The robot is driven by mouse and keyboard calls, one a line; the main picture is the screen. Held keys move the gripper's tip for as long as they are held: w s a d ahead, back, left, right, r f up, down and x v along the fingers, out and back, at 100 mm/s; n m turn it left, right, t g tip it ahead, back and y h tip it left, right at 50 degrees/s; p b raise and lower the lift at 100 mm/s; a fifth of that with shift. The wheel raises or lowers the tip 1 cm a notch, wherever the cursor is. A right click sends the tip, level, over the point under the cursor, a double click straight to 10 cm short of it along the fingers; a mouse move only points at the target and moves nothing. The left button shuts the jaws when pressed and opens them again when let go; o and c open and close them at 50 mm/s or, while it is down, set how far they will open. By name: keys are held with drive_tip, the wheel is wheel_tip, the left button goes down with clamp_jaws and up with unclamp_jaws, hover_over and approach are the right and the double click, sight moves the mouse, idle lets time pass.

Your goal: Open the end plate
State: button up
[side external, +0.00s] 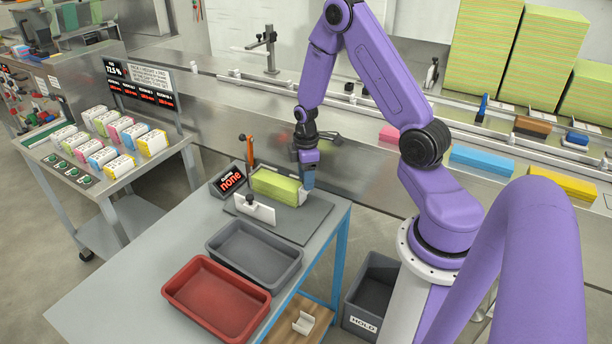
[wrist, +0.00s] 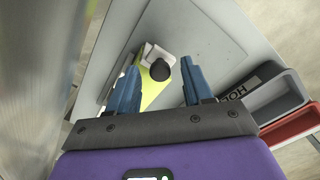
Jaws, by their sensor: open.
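A yellow-green block (side external: 274,186) lies in a fixture on a dark grey plate (side external: 290,228) on the table. A pale end piece (side external: 302,196) shows at the block's right end, partly hidden by my gripper (side external: 308,184). In the wrist view, my gripper (wrist: 160,67) is open, its blue fingers either side of a dark round knob (wrist: 161,70). The knob is beside a white piece (wrist: 152,53) and over the green block (wrist: 150,92).
A small display reading "none" (side external: 231,180) and an orange-handled lever (side external: 250,150) stand by the fixture. Grey (side external: 253,253) and red (side external: 216,300) trays lie in front. A HOLD bin (side external: 372,295) is beside the table. A steel conveyor runs behind. The table's front left is clear.

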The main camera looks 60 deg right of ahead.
clamp_jaws()
drive_tip(key=s, duration=0.6)
drive_tip(key=shift+w, duration=0.1)
unclamp_jaws()
idle(0.3)
wheel_tip(320, 180, up, 17)
drive_tip(key=shift+r, duration=0.2)
idle(0.6)
drive_tip(key=shift+a, duration=0.1)
